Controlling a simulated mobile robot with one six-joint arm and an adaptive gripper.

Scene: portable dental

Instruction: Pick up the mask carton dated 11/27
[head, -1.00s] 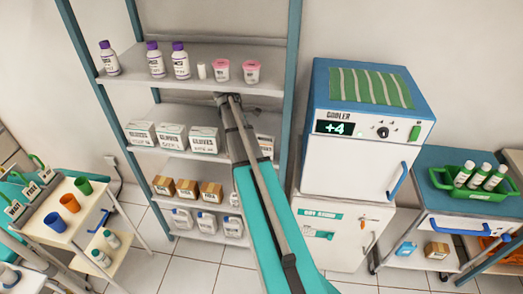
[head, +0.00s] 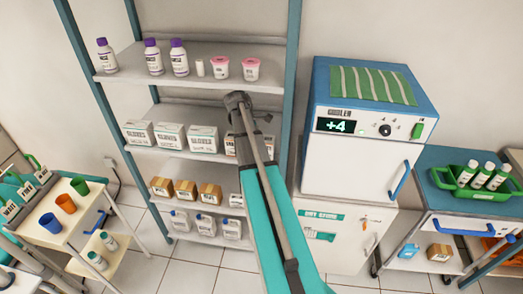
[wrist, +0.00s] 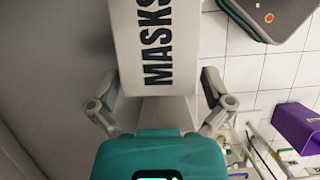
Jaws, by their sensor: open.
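A white carton (wrist: 127,45) with large black MASKS lettering fills the upper middle of the wrist view. No date is readable on it. My gripper (wrist: 158,92) is open, with one finger at each side of the carton's near end. I cannot tell whether either finger touches it. In the head view my arm crosses the right part of the shelf rack and hides most of what stands behind it. A sliver of a white carton (head: 230,145) shows beside my arm, right of the glove cartons. My fingers cannot be made out there.
White glove cartons (head: 171,136) stand in a row on the shelf to the left. Bottles and pink-lidded tubs (head: 220,67) stand on the shelf above, brown boxes (head: 185,189) below. A rack post (head: 291,70) and the cooler (head: 350,165) are close on the right.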

